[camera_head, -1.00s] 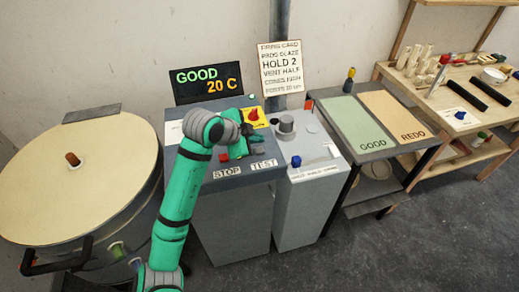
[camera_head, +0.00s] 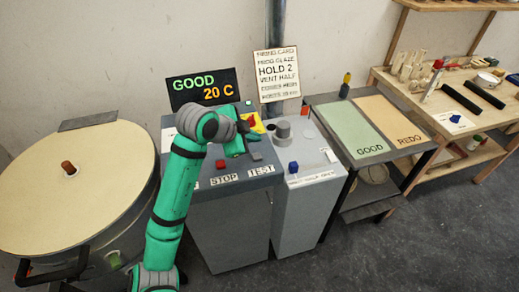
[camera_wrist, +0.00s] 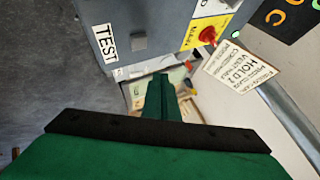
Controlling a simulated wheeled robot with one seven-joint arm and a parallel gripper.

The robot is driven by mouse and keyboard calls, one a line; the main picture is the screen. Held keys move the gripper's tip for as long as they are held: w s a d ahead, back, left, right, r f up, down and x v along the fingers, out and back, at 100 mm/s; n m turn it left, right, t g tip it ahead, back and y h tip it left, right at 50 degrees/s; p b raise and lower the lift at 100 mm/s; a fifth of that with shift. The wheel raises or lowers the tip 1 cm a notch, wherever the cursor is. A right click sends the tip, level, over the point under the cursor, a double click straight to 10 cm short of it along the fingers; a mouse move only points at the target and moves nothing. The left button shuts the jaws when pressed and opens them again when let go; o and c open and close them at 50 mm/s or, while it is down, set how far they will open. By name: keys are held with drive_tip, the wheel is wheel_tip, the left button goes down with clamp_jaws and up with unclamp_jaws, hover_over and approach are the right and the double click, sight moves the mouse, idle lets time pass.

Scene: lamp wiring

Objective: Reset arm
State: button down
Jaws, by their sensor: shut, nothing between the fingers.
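My arm (camera_head: 170,215) reaches up over the grey control box (camera_head: 225,200). My gripper (camera_head: 238,146) is above the top panel, its fingers shut and empty; the fingertips also show in the wrist view (camera_wrist: 160,80). Just below and to the right of it in the head view is the grey TEST button (camera_head: 257,156), clear of the fingers. The red STOP button (camera_head: 220,164) shows beside my forearm. A red knob on a yellow plate (camera_head: 252,123) lies behind the gripper, partly hidden by it.
A display (camera_head: 203,89) reads GOOD 20 C. A printed card (camera_head: 277,75) stands beside it. A round kiln (camera_head: 75,180) is at left. A grey cabinet with a blue knob (camera_head: 293,167), a GOOD/REDO table (camera_head: 350,152) and a workbench (camera_head: 440,110) stand at right. The floor in front is clear.

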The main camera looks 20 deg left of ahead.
drive_tip(key=w+d+f, duration=0.1)
drive_tip(key=d, duration=0.1)
drive_tip(key=d+f+n+t+h, duration=0.1)
drive_tip(key=d, duration=0.2)
drive_tip(key=w+d+n+t, duration=0.1)
drive_tip(key=d, duration=0.2)
drive_tip(key=shift+w+d+f+h, duration=0.1)
drive_tip(key=shift+w+f+h, duration=0.2)
drive_tip(key=shift+f+h, duration=0.1)
drive_tip(key=s+d+f+n+t, duration=0.2)
drive_tip(key=d+f+n+t, duration=0.3)
drive_tip(key=d, duration=0.5)
drive_tip(key=s+d+f+n+y, duration=0.45)
drive_tip(key=s+f+n, duration=0.25)
drive_tip(key=s+f, duration=0.7)
drive_tip(key=s+a+r, duration=0.1)
drive_tip(key=s, duration=1.4)
drive_tip(key=s+a+r+m, duration=0.1)
drive_tip(key=s, duration=1.4)
drive_tip(key=shift+s+a+r, duration=0.3)
